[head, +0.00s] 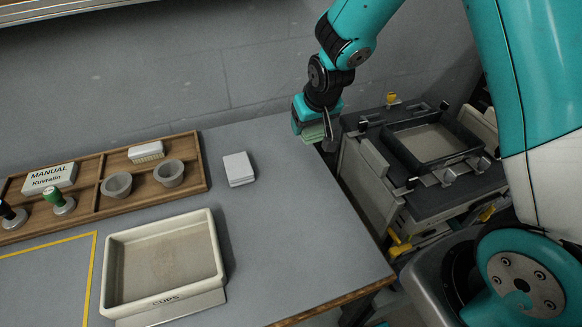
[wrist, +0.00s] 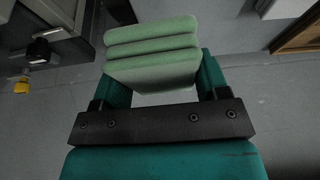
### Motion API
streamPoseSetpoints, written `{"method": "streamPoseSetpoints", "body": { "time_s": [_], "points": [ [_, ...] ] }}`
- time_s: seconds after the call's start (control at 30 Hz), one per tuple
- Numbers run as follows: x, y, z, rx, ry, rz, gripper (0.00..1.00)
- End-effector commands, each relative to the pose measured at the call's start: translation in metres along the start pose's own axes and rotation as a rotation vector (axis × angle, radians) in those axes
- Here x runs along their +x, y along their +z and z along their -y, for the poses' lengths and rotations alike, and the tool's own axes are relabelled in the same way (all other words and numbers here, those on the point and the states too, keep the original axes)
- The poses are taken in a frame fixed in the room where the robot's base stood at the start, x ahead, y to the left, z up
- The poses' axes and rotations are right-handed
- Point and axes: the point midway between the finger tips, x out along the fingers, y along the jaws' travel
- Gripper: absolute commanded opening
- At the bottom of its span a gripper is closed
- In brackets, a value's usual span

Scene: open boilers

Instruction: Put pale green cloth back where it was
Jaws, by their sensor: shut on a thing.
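The pale green cloth (wrist: 152,55) is folded into several layers. It is held between the two teal fingers of my gripper (wrist: 158,80) in the wrist view. In the head view the cloth (head: 313,133) shows as a small pale green block under my gripper (head: 318,122). My gripper is shut on it, above the far right corner of the grey table, near the gap beside the boiler unit. I cannot tell whether the cloth is over the tabletop or just past its edge.
A wooden tray (head: 103,212) holds two grey cups, a brush, stamps and a "MANUAL Kuvralin" block. A small white block (head: 238,168) lies right of it. A cream "CUPS" tray (head: 213,290) stands in front. The boiler unit (head: 372,183) stands right of the table. The table's right part is clear.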

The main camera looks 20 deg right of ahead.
Motion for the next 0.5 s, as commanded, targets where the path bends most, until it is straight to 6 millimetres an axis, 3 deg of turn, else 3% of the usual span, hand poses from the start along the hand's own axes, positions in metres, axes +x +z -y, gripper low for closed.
{"method": "streamPoseSetpoints", "body": {
  "time_s": [0.1, 0.3, 0.4, 0.5],
  "points": [
    [-0.023, -0.034, 0.022, 0.006, -0.002, -0.015, 0.46],
    [-0.067, -0.059, 0.043, 0.024, -0.005, -0.006, 0.46],
    [-0.073, -0.061, 0.047, 0.028, -0.005, 0.000, 0.46],
    [-0.062, -0.056, 0.048, 0.030, -0.004, 0.007, 0.46]
  ]
}}
